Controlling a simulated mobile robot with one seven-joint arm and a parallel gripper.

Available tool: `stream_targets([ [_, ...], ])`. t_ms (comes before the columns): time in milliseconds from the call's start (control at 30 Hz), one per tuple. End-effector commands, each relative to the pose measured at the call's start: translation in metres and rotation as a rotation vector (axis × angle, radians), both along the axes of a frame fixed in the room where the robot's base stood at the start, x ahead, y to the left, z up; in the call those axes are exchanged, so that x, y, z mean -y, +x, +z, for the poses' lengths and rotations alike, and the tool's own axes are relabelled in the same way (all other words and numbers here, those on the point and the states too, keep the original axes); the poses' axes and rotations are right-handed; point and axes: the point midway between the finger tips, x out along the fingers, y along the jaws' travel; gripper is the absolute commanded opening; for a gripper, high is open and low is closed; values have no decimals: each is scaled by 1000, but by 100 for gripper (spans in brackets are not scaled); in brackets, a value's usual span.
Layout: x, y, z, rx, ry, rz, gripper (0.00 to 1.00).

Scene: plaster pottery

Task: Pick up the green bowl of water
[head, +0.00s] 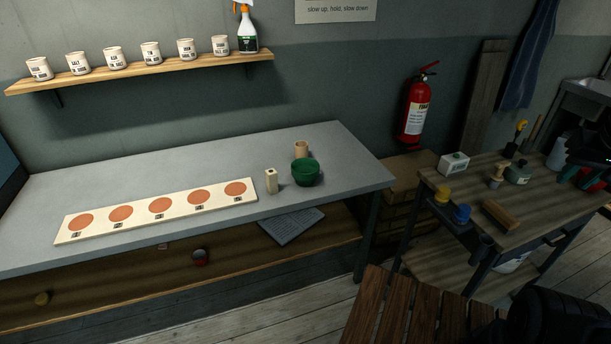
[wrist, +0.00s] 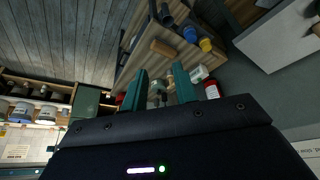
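The green bowl (head: 306,172) stands upright on the grey worktop (head: 330,148), near its right end. Its inside is dark green; I cannot make out the water's surface. A tan cup (head: 301,149) stands just behind it and a pale square block (head: 271,181) stands to its left, apart from it. My gripper (wrist: 160,68) shows in the wrist view with its two green fingers spread apart and nothing held between them. It is away from the bowl, on the cart side of the room. I cannot make out the bowl in the wrist view.
A board with several orange discs (head: 161,205) lies along the worktop's left. A wooden cart (head: 470,190) with tools, bottles and a brush stands to the right. A slatted wooden surface (head: 385,310) is in front. A fire extinguisher (head: 415,110) hangs behind. The worktop's front right is clear.

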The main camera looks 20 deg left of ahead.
Motion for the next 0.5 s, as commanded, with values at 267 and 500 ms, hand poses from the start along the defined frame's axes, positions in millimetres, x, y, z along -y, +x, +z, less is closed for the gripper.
stream_targets([
  [267,-2,3,1,-2,-2,9,29],
  [500,-25,43,17,-32,-28,123,29],
])
